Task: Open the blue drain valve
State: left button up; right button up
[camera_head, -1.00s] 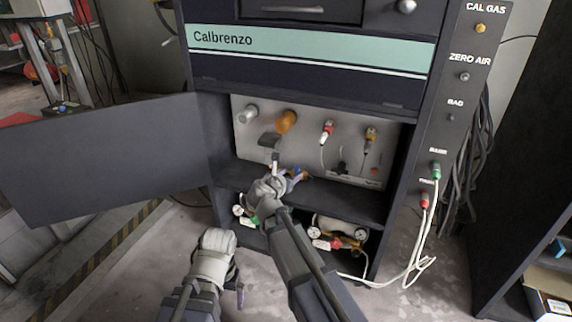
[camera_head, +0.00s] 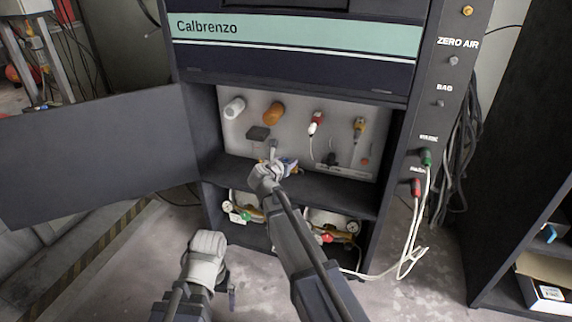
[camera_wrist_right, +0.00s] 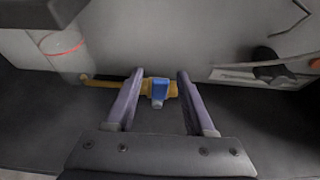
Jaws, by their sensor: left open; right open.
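The blue drain valve (camera_wrist_right: 159,91) has a small blue handle on a brass pipe (camera_wrist_right: 105,83) low at the back panel of the open cabinet bay. My right gripper (camera_wrist_right: 160,75) is open, with one finger on each side of the blue handle and a gap to it on both sides. In the head view my right gripper (camera_head: 279,162) reaches into the bay and largely hides the valve. My left gripper (camera_head: 231,291) hangs low in front of the cabinet, far from the valve; only a bit of its fingers shows.
The cabinet door (camera_head: 95,160) stands open to the left. Above the valve are a white cylinder (camera_head: 235,107), an orange cylinder (camera_head: 273,112) and a dark grey block (camera_head: 258,133). A shelf (camera_head: 330,190) runs below, with gauges and regulators under it. White hoses (camera_head: 411,250) hang at the right.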

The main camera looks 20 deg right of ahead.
grip_shut()
dwell(0.4)
